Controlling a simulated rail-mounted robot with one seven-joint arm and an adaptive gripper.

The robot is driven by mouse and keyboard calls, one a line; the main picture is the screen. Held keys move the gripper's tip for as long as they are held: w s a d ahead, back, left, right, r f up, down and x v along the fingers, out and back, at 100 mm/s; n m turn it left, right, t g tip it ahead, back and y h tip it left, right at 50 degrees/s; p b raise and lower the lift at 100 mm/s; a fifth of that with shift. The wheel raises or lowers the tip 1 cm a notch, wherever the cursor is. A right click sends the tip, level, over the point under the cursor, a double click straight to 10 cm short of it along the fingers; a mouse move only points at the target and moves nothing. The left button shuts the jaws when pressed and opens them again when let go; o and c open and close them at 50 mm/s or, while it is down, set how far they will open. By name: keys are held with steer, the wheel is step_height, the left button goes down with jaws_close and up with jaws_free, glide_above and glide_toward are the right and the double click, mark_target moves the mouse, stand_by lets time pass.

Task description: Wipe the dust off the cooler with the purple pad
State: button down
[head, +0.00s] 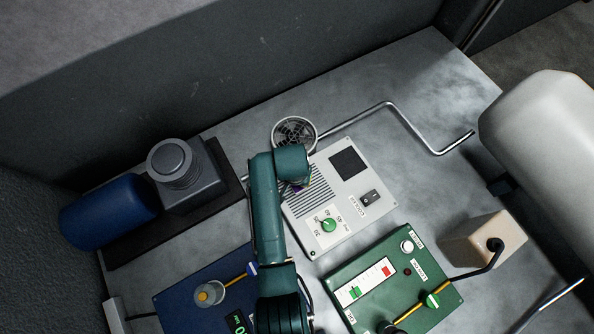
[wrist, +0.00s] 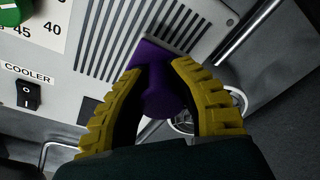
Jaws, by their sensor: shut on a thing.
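The cooler (head: 345,198) is a light grey panel with slotted vents, a green dial, a black rocker switch and a dark square. Its label and vents also show in the wrist view (wrist: 70,45). My gripper (wrist: 157,72), with yellow ribbed fingers, is shut on the purple pad (wrist: 160,92) by its knob. The pad is over the vents near the panel's edge; I cannot tell whether it touches. In the head view my arm hides most of the pad, and only a sliver of purple shows. I cannot make out dust clearly.
A round fan (head: 294,133) and a bent metal pipe (head: 388,104) lie beyond the cooler. A green control box (head: 385,262) and a blue box (head: 180,300) stand nearer. A blue motor (head: 110,212) is at left, and a large pale cylinder (head: 545,130) at right.

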steer(key=shift+r+p, duration=2)
steer(key=shift+r, duration=0.25)
